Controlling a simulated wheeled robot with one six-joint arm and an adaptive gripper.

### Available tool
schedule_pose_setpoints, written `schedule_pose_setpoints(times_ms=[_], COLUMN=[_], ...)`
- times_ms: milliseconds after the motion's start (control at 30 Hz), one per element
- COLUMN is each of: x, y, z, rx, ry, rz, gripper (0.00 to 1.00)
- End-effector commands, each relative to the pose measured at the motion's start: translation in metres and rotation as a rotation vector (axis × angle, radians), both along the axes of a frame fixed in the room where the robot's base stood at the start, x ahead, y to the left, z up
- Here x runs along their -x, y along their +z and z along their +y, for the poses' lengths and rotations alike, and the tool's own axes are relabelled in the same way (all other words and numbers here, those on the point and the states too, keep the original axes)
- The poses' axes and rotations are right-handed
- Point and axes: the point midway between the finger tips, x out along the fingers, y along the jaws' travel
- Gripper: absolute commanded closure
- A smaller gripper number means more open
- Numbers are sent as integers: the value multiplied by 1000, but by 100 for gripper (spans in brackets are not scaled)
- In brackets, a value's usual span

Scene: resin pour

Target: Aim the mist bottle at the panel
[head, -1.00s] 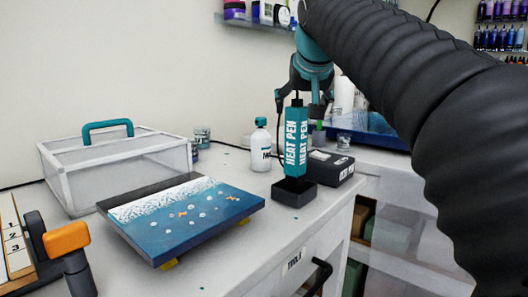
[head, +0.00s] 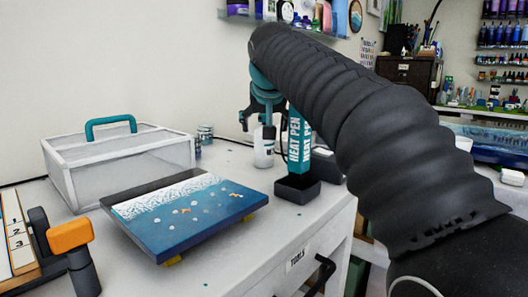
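The panel (head: 190,226), painted as blue sea with a white foam band and small shells, lies on yellow supports at the front. My gripper (head: 258,122) is at the top of the mist bottle, its fingers spread and pointing down. The bottle's cap is mostly hidden by the gripper, and I cannot tell whether the fingers touch it. The teal heat pen (head: 300,143) stands upright in its black holder (head: 297,188), just right of the bottle.
A clear-walled cover with a teal handle (head: 120,165) stands behind the panel at left. An orange-headed clamp-like tool (head: 70,236) is at front left. A dark box (head: 326,166) sits behind the holder, partly hidden by my arm. Small jars (head: 205,133) stand behind.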

Motion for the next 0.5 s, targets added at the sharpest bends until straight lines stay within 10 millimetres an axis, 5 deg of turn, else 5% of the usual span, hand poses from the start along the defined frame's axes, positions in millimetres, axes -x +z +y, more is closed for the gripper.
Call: schedule_pose_setpoints(times_ms=[500], x=[-36], y=[-35], z=[4], rx=[1], ry=[-1], rz=[1], gripper=[18])
